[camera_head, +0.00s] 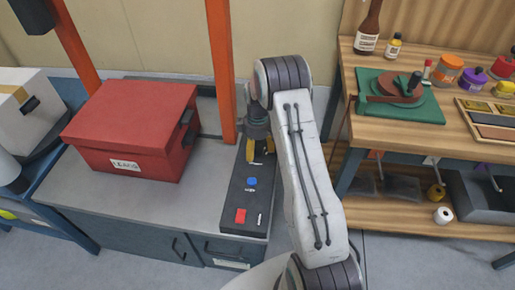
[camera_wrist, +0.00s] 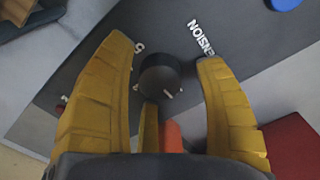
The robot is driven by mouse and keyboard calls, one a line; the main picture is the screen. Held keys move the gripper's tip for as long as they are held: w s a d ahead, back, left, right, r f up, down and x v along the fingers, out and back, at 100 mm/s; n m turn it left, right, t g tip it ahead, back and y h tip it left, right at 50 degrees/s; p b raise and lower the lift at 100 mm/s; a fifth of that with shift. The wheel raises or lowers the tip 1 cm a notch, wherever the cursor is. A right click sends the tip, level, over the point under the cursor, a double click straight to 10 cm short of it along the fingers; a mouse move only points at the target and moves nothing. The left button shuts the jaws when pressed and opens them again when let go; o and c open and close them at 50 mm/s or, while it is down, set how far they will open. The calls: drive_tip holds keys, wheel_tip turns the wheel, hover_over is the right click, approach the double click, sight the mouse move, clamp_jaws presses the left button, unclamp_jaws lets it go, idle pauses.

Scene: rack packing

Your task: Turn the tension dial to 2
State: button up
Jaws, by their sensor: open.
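The tension dial (camera_wrist: 160,76) is a round black knob on the dark control panel (camera_wrist: 85,75), with a short white mark on its lower edge in the wrist view. Part of the word TENSION (camera_wrist: 202,40) and a white numeral (camera_wrist: 138,47) show beside it; the other numerals are hidden or too small to read. My gripper (camera_wrist: 165,52) is open, its yellow fingers on either side of the dial with gaps visible. In the head view my gripper (camera_head: 259,150) is over the far part of the panel (camera_head: 232,198), and the dial is hidden there.
A red lidded box (camera_head: 130,130) stands left on the grey counter. An orange post (camera_head: 222,70) rises close by my gripper. A wooden workbench (camera_head: 400,125) is right.

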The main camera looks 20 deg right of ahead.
drive_tip(key=shift+c, duration=0.4)
drive_tip(key=c, duration=1.2)
drive_tip(key=shift+o, duration=0.2)
drive_tip(key=shift+m, duration=0.3)
drive_tip(key=m+b, duration=0.1)
drive_tip(key=m, duration=0.2)
drive_tip(key=shift+f, duration=0.1)
drive_tip(key=m, duration=0.5)
drive_tip(key=shift+s+b, duration=0.1)
drive_tip(key=shift+b, duration=0.3)
drive_tip(key=shift+m, duration=0.3)
